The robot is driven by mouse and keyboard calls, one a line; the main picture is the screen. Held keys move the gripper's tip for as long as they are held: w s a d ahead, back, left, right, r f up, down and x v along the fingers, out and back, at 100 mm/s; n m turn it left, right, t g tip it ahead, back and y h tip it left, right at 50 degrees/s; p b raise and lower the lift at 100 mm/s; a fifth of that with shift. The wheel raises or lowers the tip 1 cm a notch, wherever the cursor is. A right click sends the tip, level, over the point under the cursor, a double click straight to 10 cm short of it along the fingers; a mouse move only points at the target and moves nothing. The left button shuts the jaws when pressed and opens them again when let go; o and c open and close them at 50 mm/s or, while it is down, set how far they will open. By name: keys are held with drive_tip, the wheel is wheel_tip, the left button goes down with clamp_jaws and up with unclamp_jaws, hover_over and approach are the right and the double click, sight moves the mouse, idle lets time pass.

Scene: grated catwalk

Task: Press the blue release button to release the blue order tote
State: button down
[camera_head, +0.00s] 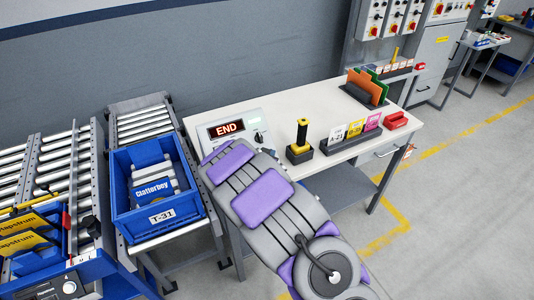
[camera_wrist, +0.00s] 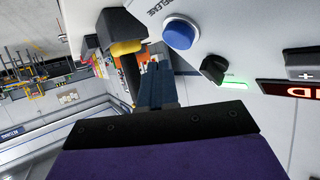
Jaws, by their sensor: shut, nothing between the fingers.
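The blue release button (camera_wrist: 180,33) is a round domed button on the pale control panel (camera_wrist: 225,25), beside partly visible "RELEASE" lettering. My gripper (camera_wrist: 157,70) is shut and empty; its dark fingers point towards the panel, below and left of the button in the wrist view. I see no clear contact with the button. In the head view my arm hides the button and my fingers. The panel there (camera_head: 222,117) shows a red "END" display. The blue order tote (camera_head: 185,212), labelled T-31, sits on the roller conveyor left of the bench and holds blue and grey items.
A black knob (camera_wrist: 212,69) and a lit green strip (camera_wrist: 235,85) sit near the button. A black and yellow device (camera_head: 300,150) and a card holder (camera_head: 350,146) stand on the bench (camera_head: 290,102). Another conveyor with totes (camera_head: 80,262) is at far left.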

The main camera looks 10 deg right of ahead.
drive_tip(key=shift+w+a+f, duration=0.2)
drive_tip(key=shift+w+f, duration=0.15)
drive_tip(key=shift+a, duration=0.2)
drive_tip(key=shift+d, duration=0.25)
drive_tip(key=shift+a, duration=0.1)
idle(0.4)
